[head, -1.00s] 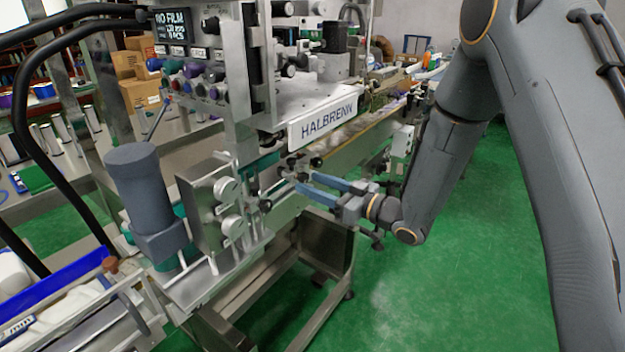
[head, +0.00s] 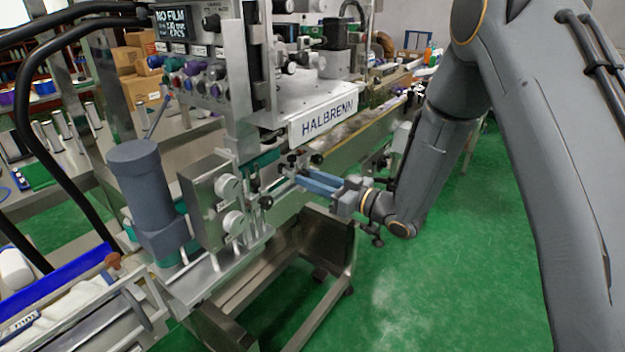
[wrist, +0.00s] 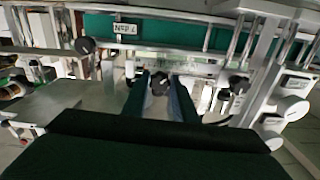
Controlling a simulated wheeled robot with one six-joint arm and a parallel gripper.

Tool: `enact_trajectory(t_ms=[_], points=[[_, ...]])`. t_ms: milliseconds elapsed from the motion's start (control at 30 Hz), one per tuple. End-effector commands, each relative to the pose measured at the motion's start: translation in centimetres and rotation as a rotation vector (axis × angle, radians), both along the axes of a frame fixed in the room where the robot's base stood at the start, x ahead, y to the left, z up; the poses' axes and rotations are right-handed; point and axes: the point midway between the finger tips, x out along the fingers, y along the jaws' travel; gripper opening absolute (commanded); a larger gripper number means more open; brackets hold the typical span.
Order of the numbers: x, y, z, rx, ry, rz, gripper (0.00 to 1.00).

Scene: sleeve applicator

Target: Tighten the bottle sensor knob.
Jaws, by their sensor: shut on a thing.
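My gripper (head: 303,179), with blue fingers, reaches in from the right to the machine's side, just below the conveyor edge. In the wrist view, a dark lobed knob (wrist: 160,84) sits between the two fingertips, and my gripper is shut on it. I take it as the bottle sensor knob, but no label on it can be read. In the head view the held knob is mostly hidden at the fingertips.
Other dark knobs stand close by, at left (wrist: 84,45) and right (wrist: 239,85) in the wrist view. A grey motor (head: 146,190) and a steel box with pale dials (head: 230,187) stand left. Green floor (head: 450,270) is open on the right.

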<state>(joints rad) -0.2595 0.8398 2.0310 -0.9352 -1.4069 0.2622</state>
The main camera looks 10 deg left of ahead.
Motion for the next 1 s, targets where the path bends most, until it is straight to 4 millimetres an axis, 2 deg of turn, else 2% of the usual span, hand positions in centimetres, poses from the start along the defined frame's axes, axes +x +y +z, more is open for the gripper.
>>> enact_trajectory(t_ms=[367, 1000], points=[[-0.13, 0.33, 0.10, 0.079, 0.190, 0.004, 0.03], [-0.28, 0.49, 0.33, 0.311, 0.748, 0.007, 0.03]])
